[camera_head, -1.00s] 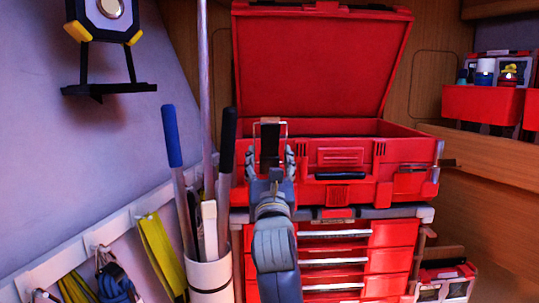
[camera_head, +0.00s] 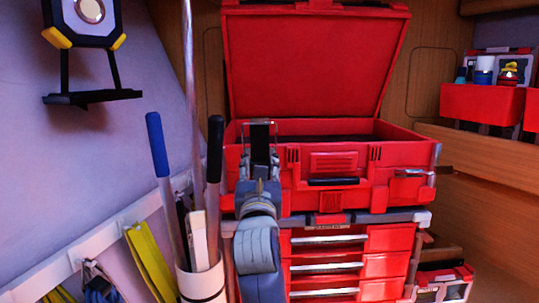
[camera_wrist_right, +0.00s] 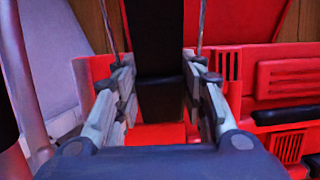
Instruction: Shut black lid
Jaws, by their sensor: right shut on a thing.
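A red toolbox (camera_head: 310,200) stands with its red lid (camera_head: 315,60) raised, leaning back. No separate lid that is clearly black shows. A flat black upright piece (camera_head: 260,142) with a thin metal frame stands at the box's front left; it also shows in the right wrist view (camera_wrist_right: 155,35). I cannot tell whether it is joined to the box. My right gripper (camera_head: 260,160) is shut on this piece, with a finger on each side of it, as the right wrist view (camera_wrist_right: 160,80) shows. The fingers hide its lower sides. My left gripper is not in view.
The toolbox sits on a red drawer unit (camera_head: 390,237). A white holder (camera_head: 201,285) with long-handled tools stands close at left. A silver latch (camera_head: 410,172) is at the box's front right. Red bins (camera_head: 480,102) are at the right.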

